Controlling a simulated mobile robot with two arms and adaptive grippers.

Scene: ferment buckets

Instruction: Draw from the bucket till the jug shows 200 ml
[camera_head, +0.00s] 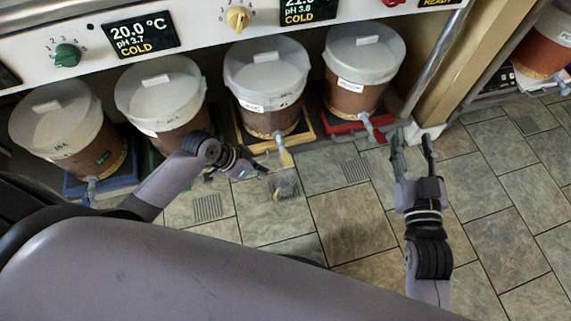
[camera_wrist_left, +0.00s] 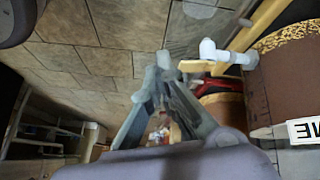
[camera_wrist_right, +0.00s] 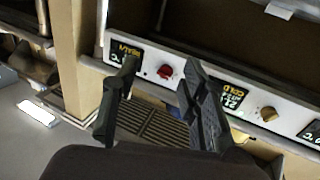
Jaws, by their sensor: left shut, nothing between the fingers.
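Several brown buckets with whitish lids stand in a row under the panel in the head view. I cannot make out a jug.
The panel with knobs and displays (camera_head: 143,36) runs above the buckets. A wooden post (camera_head: 455,65) stands at the right. The tiled floor (camera_head: 350,220) in front has open room and small grates.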

